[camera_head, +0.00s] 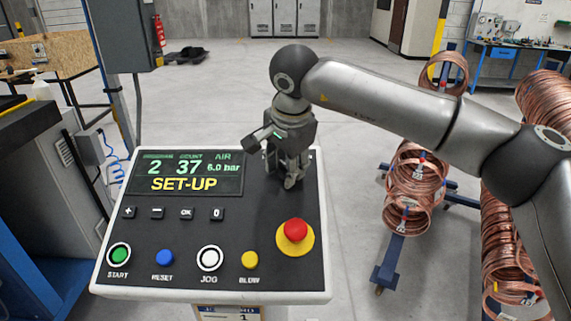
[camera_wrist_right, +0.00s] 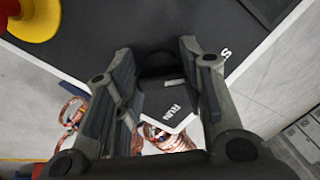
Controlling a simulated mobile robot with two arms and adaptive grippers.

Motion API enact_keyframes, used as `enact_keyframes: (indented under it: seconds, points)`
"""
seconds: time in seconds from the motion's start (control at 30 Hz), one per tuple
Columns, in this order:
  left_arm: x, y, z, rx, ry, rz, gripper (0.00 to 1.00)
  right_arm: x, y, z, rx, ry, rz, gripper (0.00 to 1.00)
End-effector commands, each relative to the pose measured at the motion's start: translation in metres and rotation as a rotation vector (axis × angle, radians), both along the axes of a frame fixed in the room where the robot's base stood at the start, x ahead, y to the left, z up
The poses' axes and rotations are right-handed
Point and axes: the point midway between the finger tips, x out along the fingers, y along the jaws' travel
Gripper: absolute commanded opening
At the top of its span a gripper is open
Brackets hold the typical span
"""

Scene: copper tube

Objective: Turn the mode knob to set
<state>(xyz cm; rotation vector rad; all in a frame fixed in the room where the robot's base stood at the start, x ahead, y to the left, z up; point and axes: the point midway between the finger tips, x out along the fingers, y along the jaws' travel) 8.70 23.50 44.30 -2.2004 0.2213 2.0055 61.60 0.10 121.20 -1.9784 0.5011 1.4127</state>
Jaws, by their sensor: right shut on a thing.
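The control panel (camera_head: 225,270) stands in front of me, and its display (camera_head: 186,174) reads SET-UP in yellow. My right gripper (camera_head: 288,180) points down at the panel's upper right, beside the display. In the head view it hides the mode knob. In the right wrist view the dark mode knob (camera_wrist_right: 161,66) sits between the fingertips of my right gripper (camera_wrist_right: 158,58), which is shut on it. The word RUN shows on the panel near the fingers, and a letter S shows past the other finger. My left gripper is not in view.
A red stop button (camera_head: 295,230) on a yellow base stands on the panel below my right gripper. The START, RESET, JOG and BLOW buttons line the front edge. Copper coils (camera_head: 410,185) on a blue stand are to the right.

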Motion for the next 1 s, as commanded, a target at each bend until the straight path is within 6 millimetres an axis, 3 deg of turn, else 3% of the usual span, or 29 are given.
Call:
enact_keyframes:
  seconds: [0.33, 0.37, 0.5, 0.83, 1.0]
  points:
    - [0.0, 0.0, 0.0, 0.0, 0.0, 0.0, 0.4, 0.0, 0.001, 0.002, 0.002, -0.003, 0.003, 0.13]
    - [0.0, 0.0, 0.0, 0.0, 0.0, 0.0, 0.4, 0.0, 0.001, 0.002, 0.001, -0.004, 0.002, 0.41]
    - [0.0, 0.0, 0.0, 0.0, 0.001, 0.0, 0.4, 0.0, 0.0, 0.001, 0.001, -0.003, 0.001, 0.59]
    - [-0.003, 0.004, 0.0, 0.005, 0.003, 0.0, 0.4, 0.0, 0.0, 0.002, 0.0, -0.001, 0.001, 0.59]
    - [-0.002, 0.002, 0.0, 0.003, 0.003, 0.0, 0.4, -0.006, -0.001, 0.02, 0.002, -0.003, 0.001, 0.59]
